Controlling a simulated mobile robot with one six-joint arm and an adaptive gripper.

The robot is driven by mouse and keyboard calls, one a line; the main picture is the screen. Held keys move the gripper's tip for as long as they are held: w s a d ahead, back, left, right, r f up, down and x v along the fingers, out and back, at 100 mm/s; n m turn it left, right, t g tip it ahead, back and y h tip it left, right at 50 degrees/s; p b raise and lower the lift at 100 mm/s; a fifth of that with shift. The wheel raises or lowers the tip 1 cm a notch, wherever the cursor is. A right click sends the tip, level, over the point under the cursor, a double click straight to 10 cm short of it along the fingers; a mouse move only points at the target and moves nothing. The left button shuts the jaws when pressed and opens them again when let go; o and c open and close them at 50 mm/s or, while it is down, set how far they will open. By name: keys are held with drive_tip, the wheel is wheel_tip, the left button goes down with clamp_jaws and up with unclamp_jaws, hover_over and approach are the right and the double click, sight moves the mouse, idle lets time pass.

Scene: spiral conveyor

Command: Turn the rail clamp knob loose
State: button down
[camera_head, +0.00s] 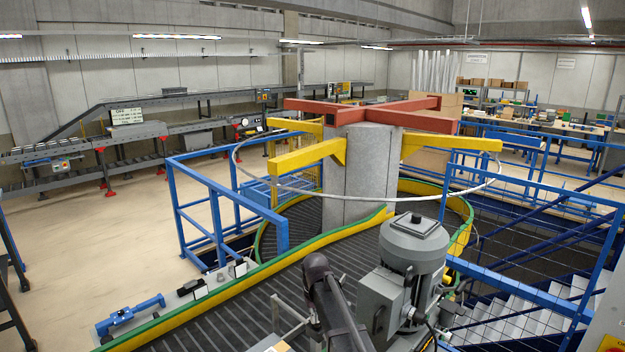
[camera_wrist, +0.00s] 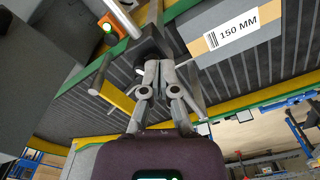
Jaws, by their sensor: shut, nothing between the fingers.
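My gripper (camera_wrist: 160,68) shows in the wrist view with its grey fingers drawn together and nothing visible between them. Just beyond the fingertips is a dark clamp-like part (camera_wrist: 150,40) on a grey rod, which looks like the rail clamp. A grey cylindrical handle (camera_wrist: 100,75) sticks out to its left; I cannot tell for sure which part is the knob. The fingertips overlap the dark part in the picture, and I cannot tell whether they touch it. In the head view my dark arm covers this area, and neither the gripper nor the knob can be made out.
A box labelled 150 MM (camera_wrist: 235,30) sits on the ribbed conveyor. The yellow-green conveyor rail (camera_head: 230,285) runs past. A grey motor (camera_head: 412,245) stands close right of my arm. Blue railings (camera_head: 225,190) and a concrete column (camera_head: 355,175) are behind. Open floor (camera_head: 90,240) lies left.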

drive_tip(key=shift+f+b, duration=1.1)
drive_tip(key=shift+f, duration=0.3)
drive_tip(key=shift+w, duration=0.25)
drive_tip(key=shift+w+d, duration=0.1)
drive_tip(key=shift+d, duration=0.7)
idle(0.4)
drive_tip(key=shift+w+d, duration=0.25)
drive_tip(key=shift+d, duration=0.15)
idle(0.5)
drive_tip(key=shift+s+d, duration=0.25)
drive_tip(key=shift+s, duration=0.05)
idle(0.5)
wheel_tip(320, 180, up, 6)
drive_tip(key=p, duration=0.6)
